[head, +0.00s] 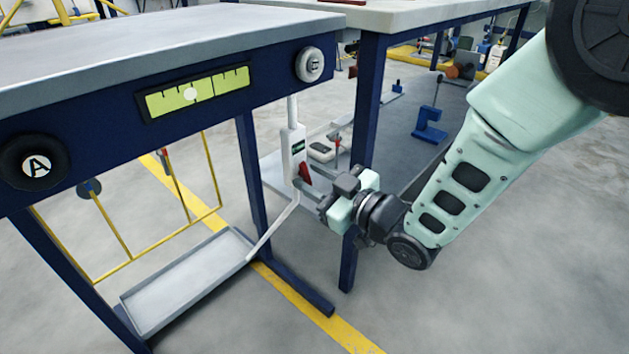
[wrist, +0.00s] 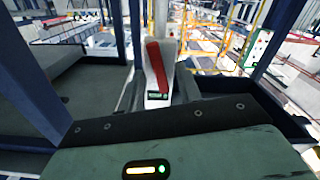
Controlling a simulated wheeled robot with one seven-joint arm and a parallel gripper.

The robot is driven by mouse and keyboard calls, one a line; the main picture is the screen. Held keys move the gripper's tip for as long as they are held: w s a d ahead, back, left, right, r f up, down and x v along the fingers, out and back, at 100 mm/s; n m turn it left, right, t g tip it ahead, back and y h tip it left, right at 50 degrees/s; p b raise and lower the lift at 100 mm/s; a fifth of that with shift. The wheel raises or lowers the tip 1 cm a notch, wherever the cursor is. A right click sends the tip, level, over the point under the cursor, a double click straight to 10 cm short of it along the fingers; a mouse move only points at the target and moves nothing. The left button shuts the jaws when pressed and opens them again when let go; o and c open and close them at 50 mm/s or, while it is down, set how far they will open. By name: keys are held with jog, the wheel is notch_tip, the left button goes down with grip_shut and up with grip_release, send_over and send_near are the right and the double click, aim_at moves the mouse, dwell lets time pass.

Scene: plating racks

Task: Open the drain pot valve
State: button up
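The drain pot valve is a white upright body (head: 293,146) with a small green-lit label, on a white pipe under the front table. Its red lever (head: 304,174) sits low on the body. In the wrist view the white valve body (wrist: 157,102) is at the centre, with the red lever (wrist: 156,66) along it. My gripper (head: 311,190) is at the lever's right side, its two grey fingers apart and pointing at the valve. In the wrist view the dark fingers show on either side of the valve body. I cannot tell if they touch it.
A shallow grey tray (head: 190,283) lies low at the left, with the bent white pipe reaching its edge. Blue table legs (head: 366,110) stand close behind my gripper. A grey lower shelf (head: 445,130) holds a blue clamp-like piece (head: 431,124). Floor at the lower right is clear.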

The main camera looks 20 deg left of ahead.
jog(key=shift+c, duration=0.3)
grip_shut()
jog(key=shift+w+d+m+p, duration=0.1)
jog(key=shift+m+p, duration=0.45)
jog(key=shift+m, duration=1.15)
jog(key=shift+o, duration=0.3)
grip_release()
jog(key=p+v, duration=0.3)
jog(key=v, duration=1.4)
jog(key=shift+p, duration=0.35)
